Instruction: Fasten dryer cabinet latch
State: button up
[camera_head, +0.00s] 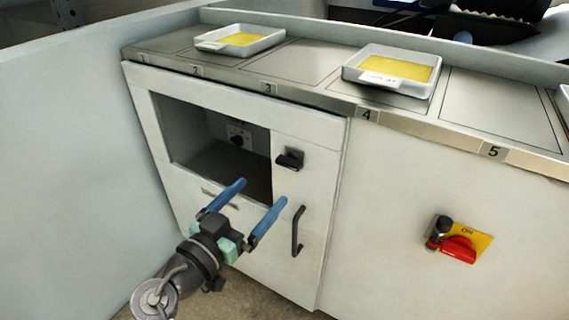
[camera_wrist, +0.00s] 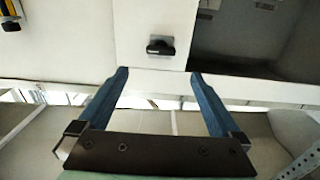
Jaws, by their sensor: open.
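The dryer cabinet door (camera_head: 310,214) is pale, with a dark window (camera_head: 220,140); it looks closed or nearly so, but I cannot tell exactly. The black latch (camera_head: 290,158) sits at its upper right, with its knob roughly horizontal. In the wrist view the latch (camera_wrist: 160,47) lies ahead, above the gap between my fingertips. A black bar handle (camera_head: 298,231) is lower on the door. My gripper (camera_head: 262,191) has two blue fingers, spread open and empty, in front of the door, below and left of the latch. It also shows in the wrist view (camera_wrist: 158,74).
Above the cabinet is a metal counter with numbered places (camera_head: 300,62). Two white trays with yellow contents stand there, one left (camera_head: 240,38) and one right (camera_head: 393,70). A red rotary switch (camera_head: 458,249) sits on the right panel. A pale wall (camera_head: 70,150) bounds the left.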

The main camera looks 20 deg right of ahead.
aim_at(286, 164)
jog(key=b+x, duration=0.1)
jog(key=x, duration=0.9)
jog(key=shift+w+d, duration=0.2)
jog(key=shift+w, duration=0.05)
jog(key=c, duration=1.4)
